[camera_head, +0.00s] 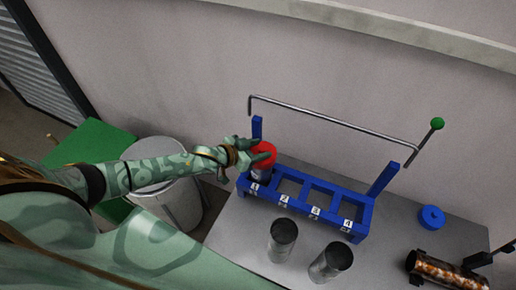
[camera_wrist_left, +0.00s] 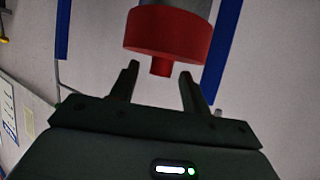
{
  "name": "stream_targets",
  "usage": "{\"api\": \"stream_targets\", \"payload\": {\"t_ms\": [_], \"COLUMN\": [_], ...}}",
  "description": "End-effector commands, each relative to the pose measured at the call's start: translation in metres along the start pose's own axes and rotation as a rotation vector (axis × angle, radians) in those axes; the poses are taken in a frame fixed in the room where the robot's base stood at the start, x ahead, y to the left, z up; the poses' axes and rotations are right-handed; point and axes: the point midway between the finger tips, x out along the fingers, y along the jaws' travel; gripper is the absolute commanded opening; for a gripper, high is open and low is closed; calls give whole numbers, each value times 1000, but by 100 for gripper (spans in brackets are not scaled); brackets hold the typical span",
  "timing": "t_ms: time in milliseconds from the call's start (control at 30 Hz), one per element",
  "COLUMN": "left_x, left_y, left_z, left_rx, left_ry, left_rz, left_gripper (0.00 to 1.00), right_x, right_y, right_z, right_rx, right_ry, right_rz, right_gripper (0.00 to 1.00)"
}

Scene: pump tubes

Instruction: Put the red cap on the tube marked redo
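The red cap (camera_head: 264,152) sits on top of a grey tube (camera_head: 261,174) standing in the leftmost slot of the blue rack (camera_head: 330,219). My left gripper (camera_head: 264,153) is at this cap. In the left wrist view the red cap (camera_wrist_left: 168,35) covers the tube end, and its small knob points toward my gripper. The open fingers (camera_wrist_left: 159,82) stand either side of the knob's line, with a gap around it. I see no contact. The rack's front labels carry numbers; their smaller text is too small to read.
Two open metal cylinders (camera_head: 283,240) (camera_head: 331,263) stand on the grey table in front of the rack. A blue cap (camera_head: 432,217) lies at right, near a tube with orange contents (camera_head: 446,270). A raised metal bar with a green knob (camera_head: 437,123) spans the rack.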

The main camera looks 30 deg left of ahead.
Motion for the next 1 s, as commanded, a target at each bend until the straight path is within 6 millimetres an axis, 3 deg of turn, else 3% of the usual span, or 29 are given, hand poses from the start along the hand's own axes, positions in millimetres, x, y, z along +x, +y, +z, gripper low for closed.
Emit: {"api": "stream_targets", "payload": {"t_ms": [200,333,467,700,1000], "left_x": [-1,-14,-42,-110,-157], "left_y": [0,-1,0,1,0], "left_z": [0,0,0,1,0], "left_rx": [0,-1,-3,-1,-1], "left_ry": [-1,-2,-3,-5,-2], "left_rz": [0,-1,1,1,0], "left_gripper": [47,47,47,47,47], "right_x": [0,-4,-10,-20,-26], "right_y": [0,-1,-1,-2,-2], "right_z": [0,-1,-2,-5,-6], "right_rx": [0,0,1,1,0], "right_ry": [0,1,3,5,6], "right_rz": [0,-1,-2,-3,-2], "right_gripper": [0,0,0,0,0]}}
